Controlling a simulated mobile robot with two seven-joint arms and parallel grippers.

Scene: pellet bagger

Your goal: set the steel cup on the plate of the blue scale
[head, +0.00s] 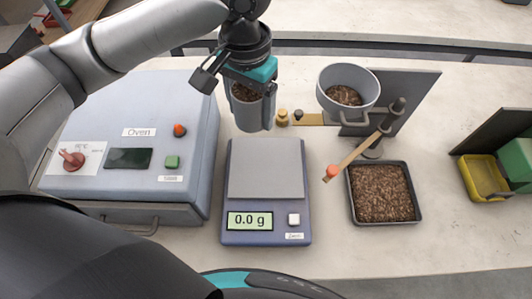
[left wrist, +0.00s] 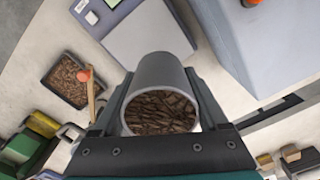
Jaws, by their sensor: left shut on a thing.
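The steel cup (head: 249,118) is grey, upright or nearly so, and holds brown pellets. My left gripper (head: 252,100) is shut on the cup, one finger on each side. In the left wrist view the cup (left wrist: 160,72) shows between the fingers with its pellet-filled mouth toward the camera. In the head view the cup appears just beyond the far edge of the blue scale (head: 266,238); its exact height is unclear. The scale's grey plate (head: 266,170) is empty and the display reads 0.0 g. The plate also shows in the left wrist view (left wrist: 150,35). My right gripper is not in view.
The oven box (head: 140,115) stands close left of the scale. Brass weights (head: 282,118) and a pellet-filled pan (head: 338,80) on a stand are behind right. A pellet tray (head: 418,210) and an orange-tipped wooden stick (head: 352,160) lie right. Bench in front is clear.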

